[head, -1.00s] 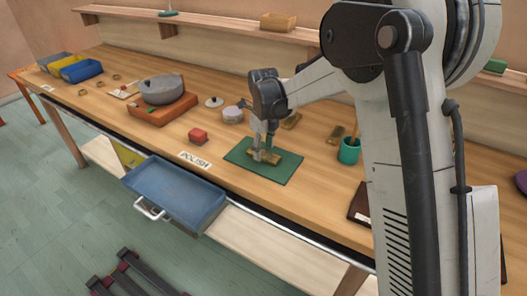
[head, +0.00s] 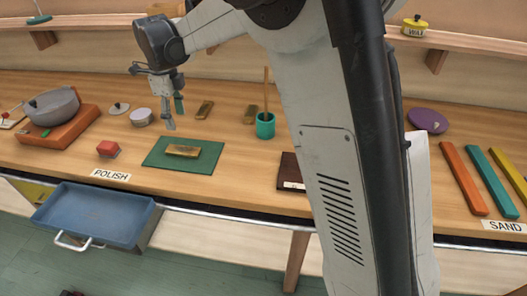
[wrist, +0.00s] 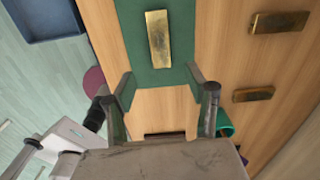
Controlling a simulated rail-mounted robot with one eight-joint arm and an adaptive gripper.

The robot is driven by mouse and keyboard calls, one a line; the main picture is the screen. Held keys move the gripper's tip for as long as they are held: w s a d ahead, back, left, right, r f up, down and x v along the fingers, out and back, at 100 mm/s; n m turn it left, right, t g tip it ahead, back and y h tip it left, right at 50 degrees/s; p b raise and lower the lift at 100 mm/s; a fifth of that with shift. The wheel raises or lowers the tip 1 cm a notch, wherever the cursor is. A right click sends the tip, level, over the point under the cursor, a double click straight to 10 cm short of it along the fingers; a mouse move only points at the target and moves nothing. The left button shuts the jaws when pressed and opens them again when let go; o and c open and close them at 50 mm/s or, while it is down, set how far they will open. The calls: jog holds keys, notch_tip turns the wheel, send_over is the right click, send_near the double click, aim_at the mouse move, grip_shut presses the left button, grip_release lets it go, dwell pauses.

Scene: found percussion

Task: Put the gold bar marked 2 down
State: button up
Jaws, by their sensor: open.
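A gold bar (head: 183,151) lies flat on the green mat (head: 155,158) on the workbench. The wrist view shows this bar (wrist: 158,38) on the mat (wrist: 128,22) beyond my fingertips. Two more gold bars, a left one (head: 204,109) and a right one (head: 250,113), lie on bare wood behind the mat. I cannot read a number on any bar. My gripper (head: 174,116) is open and empty, raised above the bench and apart from the bar on the mat. Its spread fingers show in the wrist view (wrist: 163,88) with nothing between them.
A teal cup (head: 265,130) with a stick stands right of the mat. A red block (head: 108,149) and a POLISH label (head: 110,174) are left of it. A blue drawer (head: 95,214) juts out in front. A dark flat item (head: 290,174) lies to the right.

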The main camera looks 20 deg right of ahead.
jog(key=s+d+r+n+t, duration=0.2)
jog(key=s+d+r+n, duration=0.25)
jog(key=s+d, duration=0.2)
jog(key=s+d+r+n+t, duration=0.1)
jog(key=s+d+r+n, duration=0.4)
jog(key=s, duration=0.3)
jog(key=s+d+f+n+t, duration=0.2)
jog(key=s+d+n, duration=0.2)
jog(key=s+n, duration=0.3)
jog(key=s+d+f+n+t, duration=0.2)
jog(key=s+n, duration=0.5)
jog(key=s, duration=0.4)
jog(key=shift+s+d+f, duration=0.2)
jog(key=shift+d+f, duration=0.45)
jog(key=shift+d, duration=0.4)
